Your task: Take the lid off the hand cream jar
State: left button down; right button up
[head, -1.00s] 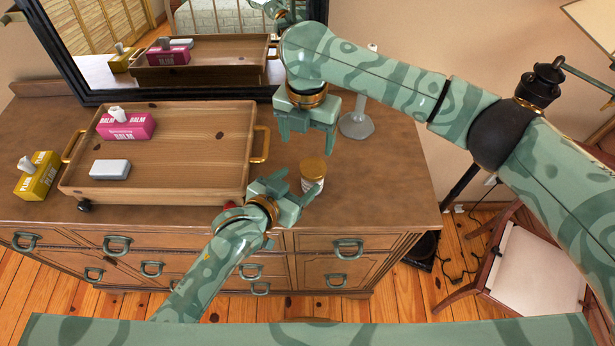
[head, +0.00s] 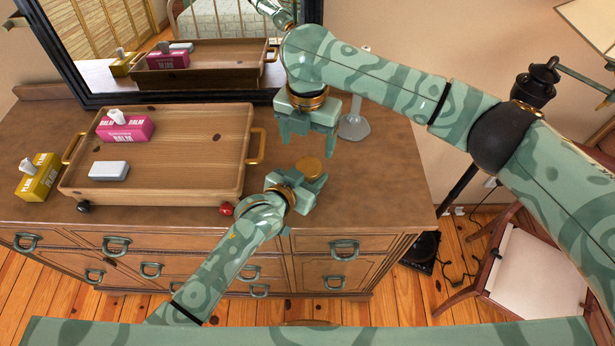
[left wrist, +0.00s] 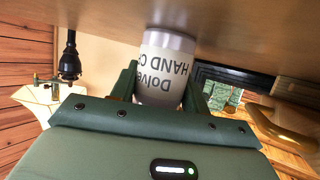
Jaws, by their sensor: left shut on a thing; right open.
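The hand cream jar has a gold-brown lid (head: 309,167), which shows from above in the head view and sits on top of the jar. In the left wrist view the pale, labelled jar body (left wrist: 163,68) appears upside down between two green fingers. My left gripper (head: 312,182) is shut on the jar body at the dresser's front. In the head view it hides most of that body. My right gripper (head: 307,147) is open and empty, pointing down just behind and above the lid, apart from it.
The jar stands on a brown dresser (head: 385,185). A yellow box (head: 38,178) is further left. A grey stand (head: 354,126) is behind right.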

aim_at(309, 166)
jog(key=m, duration=0.9)
jog(key=shift+m, duration=0.3)
jog(key=m, duration=0.3)
jog(key=shift+d, duration=0.1)
jog(key=m, duration=0.6)
jog(key=shift+w, duration=0.1)
jog(key=m, duration=0.3)
jog(key=shift+m, duration=0.4)
jog(key=m, duration=1.1)
jog(key=shift+w+m, duration=0.1)
jog(key=shift+m, duration=0.3)
jog(key=m, duration=0.5)
jog(key=shift+d+f+m, duration=0.1)
jog(key=shift+m, duration=0.3)
jog(key=shift+f, duration=0.35)
notch_tip(309, 166, down, 7)
jog(key=shift+f, duration=0.1)
jog(key=c, duration=1)
